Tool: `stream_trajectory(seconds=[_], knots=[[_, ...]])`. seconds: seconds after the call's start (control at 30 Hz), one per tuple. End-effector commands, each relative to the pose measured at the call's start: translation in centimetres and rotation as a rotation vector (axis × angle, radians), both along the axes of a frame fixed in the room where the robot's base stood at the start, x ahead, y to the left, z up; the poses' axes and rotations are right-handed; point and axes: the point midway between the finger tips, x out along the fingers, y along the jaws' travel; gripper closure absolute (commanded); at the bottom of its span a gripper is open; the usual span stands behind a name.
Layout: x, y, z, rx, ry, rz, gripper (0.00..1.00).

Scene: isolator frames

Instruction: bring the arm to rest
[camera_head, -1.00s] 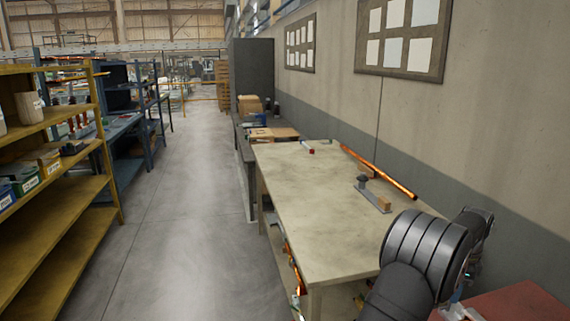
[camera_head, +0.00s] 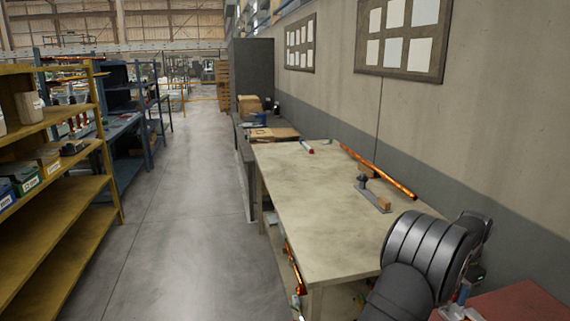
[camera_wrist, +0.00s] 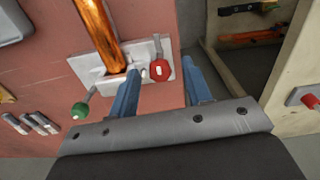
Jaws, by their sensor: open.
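My gripper (camera_wrist: 162,78) shows in the wrist view with its two blue fingers apart and nothing held between them. It is over a reddish surface (camera_wrist: 45,75). A white plate (camera_wrist: 95,68) with a red knob (camera_wrist: 160,70) lies beyond the fingertips, the knob in line with the gap. I cannot tell whether the fingers touch the plate. In the head view my dark arm is bent at the lower right, over the near corner of the workbench, and the gripper is mostly hidden behind it.
A copper-coloured pipe (camera_wrist: 97,30) runs to the white plate, and a green knob (camera_wrist: 80,111) sits to its left. The pale workbench (camera_head: 310,215) carries another pipe (camera_head: 378,171) and a flat tool (camera_head: 374,195). The aisle floor (camera_head: 185,220) is clear, left of the bench.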

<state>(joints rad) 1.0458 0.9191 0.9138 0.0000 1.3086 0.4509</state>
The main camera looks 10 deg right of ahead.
Motion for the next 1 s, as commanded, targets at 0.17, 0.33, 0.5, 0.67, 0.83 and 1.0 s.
stream_trajectory(seconds=[0.17, 0.33, 0.5, 0.67, 0.83, 1.0], knots=[[0.00, 0.00, 0.01, 0.000, 0.000, 0.141, 0.55], [-0.01, 0.00, 0.01, 0.000, 0.000, 0.279, 0.55], [-0.01, 0.00, 0.01, 0.000, 0.000, 0.417, 0.55], [-0.01, 0.00, 0.01, 0.000, 0.000, 0.544, 0.55], [-0.01, 0.00, 0.00, 0.000, 0.000, 0.656, 0.55], [-0.02, -0.01, 0.01, 0.000, 0.000, 0.721, 0.55]])
